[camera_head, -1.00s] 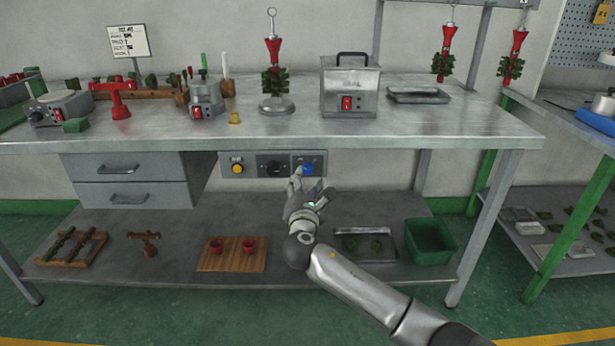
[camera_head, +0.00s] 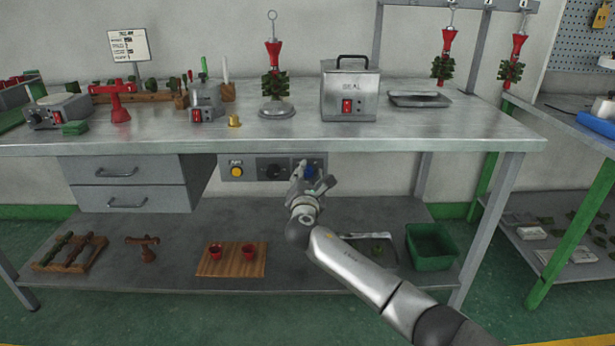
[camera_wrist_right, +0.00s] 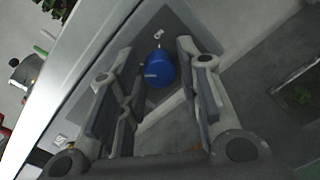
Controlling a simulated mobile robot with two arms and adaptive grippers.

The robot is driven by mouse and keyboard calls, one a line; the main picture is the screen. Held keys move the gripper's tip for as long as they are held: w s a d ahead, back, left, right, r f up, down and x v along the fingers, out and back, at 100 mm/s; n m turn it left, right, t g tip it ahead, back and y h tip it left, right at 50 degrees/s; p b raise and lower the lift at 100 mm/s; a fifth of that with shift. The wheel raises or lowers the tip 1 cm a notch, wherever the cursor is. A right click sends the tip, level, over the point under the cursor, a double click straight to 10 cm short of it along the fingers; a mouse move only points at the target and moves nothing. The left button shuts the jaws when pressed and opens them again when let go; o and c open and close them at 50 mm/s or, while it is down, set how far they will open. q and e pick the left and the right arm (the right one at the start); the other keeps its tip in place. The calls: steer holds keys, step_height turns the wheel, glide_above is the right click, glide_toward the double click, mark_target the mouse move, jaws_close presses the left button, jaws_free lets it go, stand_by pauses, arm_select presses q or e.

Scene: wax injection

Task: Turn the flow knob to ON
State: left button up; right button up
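The blue knob (camera_head: 309,171) sits at the right end of the grey control panel (camera_head: 254,174) under the bench top. A black knob (camera_head: 273,171) is in the panel's middle and a yellow button (camera_head: 237,171) is at its left. My right gripper (camera_head: 309,172) is at the blue knob and partly covers it in the head view. In the right wrist view the blue knob (camera_wrist_right: 159,68) lies ahead, between the spread fingers (camera_wrist_right: 158,85), with gaps to both sides. My left gripper is not in view.
The steel bench edge (camera_head: 400,143) runs just above the panel. A drawer unit (camera_head: 128,184) is to the panel's left. Below is a shelf (camera_head: 180,275) with a wooden board (camera_head: 232,268) and a green bin (camera_head: 430,244). Space right of the panel is open.

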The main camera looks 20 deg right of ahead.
steer(key=c, duration=0.5)
steer(key=shift+c, duration=0.2)
steer(key=shift+m, duration=0.4)
jaws_close()
steer(key=m, duration=0.3)
steer(key=shift+f, duration=0.1)
steer(key=m, duration=0.2)
steer(key=shift+m, duration=0.3)
steer(key=m+b, duration=0.1)
steer(key=m, duration=0.2)
steer(key=shift+m, duration=0.3)
steer(key=m, duration=0.3)
steer(key=shift+y+b, duration=0.4)
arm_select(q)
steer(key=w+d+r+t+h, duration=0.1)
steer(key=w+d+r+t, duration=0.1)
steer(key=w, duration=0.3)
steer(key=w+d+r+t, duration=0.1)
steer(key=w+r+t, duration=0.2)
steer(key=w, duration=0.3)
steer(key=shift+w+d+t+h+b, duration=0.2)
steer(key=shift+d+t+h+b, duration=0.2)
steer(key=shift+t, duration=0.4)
arm_select(e)
steer(key=shift+m, duration=2.2)
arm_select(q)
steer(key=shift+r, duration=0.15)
